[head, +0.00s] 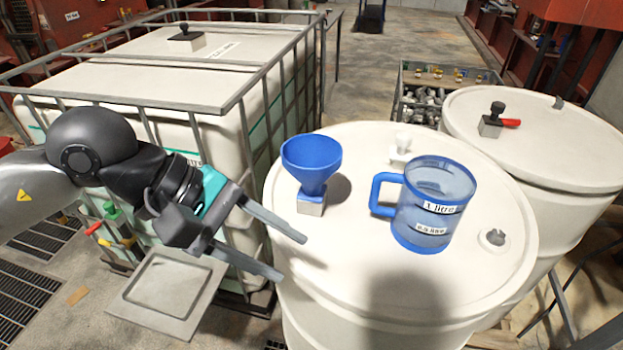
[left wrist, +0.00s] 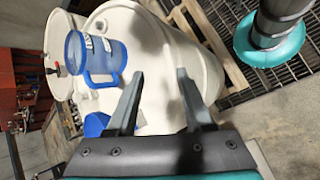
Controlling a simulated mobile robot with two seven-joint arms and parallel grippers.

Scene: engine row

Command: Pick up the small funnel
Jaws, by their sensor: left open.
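The small blue funnel (head: 312,160) stands upright in a square metal fitting (head: 311,203) near the left edge of a white drum's top. My left gripper (head: 294,258) is open and empty in front of the drum's left edge, nearer to me than the funnel and not touching it. In the left wrist view the open fingers (left wrist: 157,97) reach over the drum top. There a blue part of the funnel (left wrist: 96,125) shows beyond the left finger, partly hidden. My right gripper is not in view.
A blue measuring jug (head: 430,205) marked 1 litre stands right of the funnel on the drum (head: 370,285). A second drum (head: 550,135) stands behind right. A caged white tank (head: 130,75) is at left. A crate of metal parts (head: 425,95) stands behind.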

